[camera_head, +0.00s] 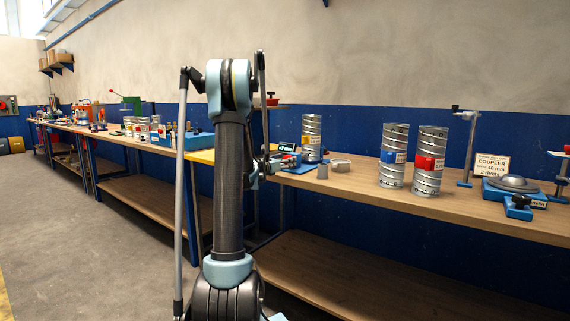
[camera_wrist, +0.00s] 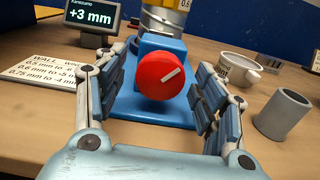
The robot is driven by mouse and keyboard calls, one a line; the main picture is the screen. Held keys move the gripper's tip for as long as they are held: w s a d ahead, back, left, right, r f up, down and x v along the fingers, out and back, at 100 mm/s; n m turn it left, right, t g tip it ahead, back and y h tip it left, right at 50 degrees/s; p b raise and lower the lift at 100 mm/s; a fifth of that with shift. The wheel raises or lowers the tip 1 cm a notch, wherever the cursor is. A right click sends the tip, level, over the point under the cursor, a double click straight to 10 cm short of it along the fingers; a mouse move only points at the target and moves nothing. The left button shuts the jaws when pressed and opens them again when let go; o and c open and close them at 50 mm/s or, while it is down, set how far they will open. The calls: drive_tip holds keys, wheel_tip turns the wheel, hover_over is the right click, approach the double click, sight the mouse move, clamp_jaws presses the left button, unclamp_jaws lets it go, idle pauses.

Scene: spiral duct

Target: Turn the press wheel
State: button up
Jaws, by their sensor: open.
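A red round wheel (camera_wrist: 160,75) with a white pointer line sits on the front of a blue press block (camera_wrist: 155,108) on the bench. In the wrist view my gripper (camera_wrist: 158,100) is open, with one finger on each side of the wheel and gaps showing between pads and wheel. I cannot tell how deep the wheel lies between the fingers. In the head view the gripper (camera_head: 268,165) is mostly behind my arm, and the wheel is hidden there. A small display (camera_wrist: 92,16) left of the wheel reads "+3 mm".
A grey cylinder (camera_wrist: 283,114) and a pale cup (camera_wrist: 238,68) stand close on the right. A printed wall card (camera_wrist: 45,75) lies left. Spiral duct pieces (camera_head: 393,155) and a coupler sign (camera_head: 491,166) stand farther right on the bench (camera_head: 350,188).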

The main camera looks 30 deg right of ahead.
drive_tip(key=shift+w+d, duration=0.1)
drive_tip(key=shift+d, duration=0.15)
drive_tip(key=c, duration=1.1)
drive_tip(key=shift+o, duration=0.2)
